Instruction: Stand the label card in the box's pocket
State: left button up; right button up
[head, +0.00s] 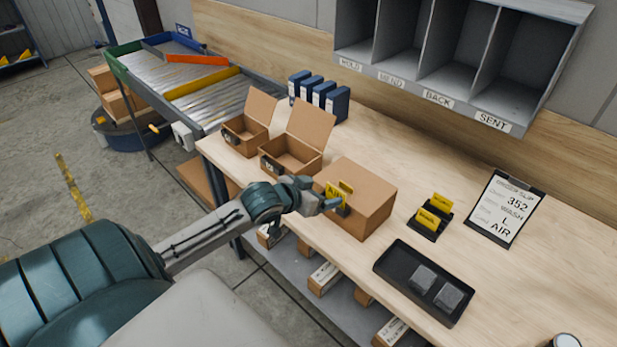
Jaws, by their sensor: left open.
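A closed brown box (368,195) stands on the bench, with a dark pocket (343,211) on its front face. A yellow label card (334,194) is upright at this pocket; how deep it sits is hard to tell. Another small yellow piece (346,186) shows at the box's top front edge. My left gripper (325,197) is open at the box's front, right beside the card; its fingers partly hide the card and pocket, and I cannot tell if they touch. My right gripper is out of view.
Two open-lidded boxes (270,157) stand left of the closed box. A black holder with yellow cards (434,212), a black tray (391,272) with grey blocks and an order slip (506,207) lie to the right. Grey pigeonholes (432,77) hang above the bench's back.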

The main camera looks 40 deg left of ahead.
pick_arm(q)
jog(key=shift+v, duration=2.35)
jog(key=s+d+f+g+y, duration=0.1)
jog(key=s+d+f+g, duration=0.5)
jog(key=s, duration=0.5)
jog(key=s+d+f+g+y, duration=0.1)
jog(key=s+d+f+g, duration=0.25)
jog(key=s+f, duration=0.6)
jog(key=s+f+b+x, duration=0.1)
jog(key=s+b+x, duration=0.25)
jog(key=x, duration=1.15)
jog(key=s+d+f+b+x, duration=0.15)
jog(key=s+x, duration=0.25)
jog(key=x, duration=1.1)
jog(key=s+a+f+b, duration=0.1)
jog(key=s+f+b, duration=0.1)
jog(key=s+f, duration=0.7)
jog(key=s+a+f+g+b, duration=0.1)
jog(key=s+f+b, duration=0.2)
jog(key=s+f, duration=0.6)
notch_tip(320, 180, down, 8)
jog(key=shift+s+r+n, duration=0.2)
jog(key=shift+n, duration=0.1)
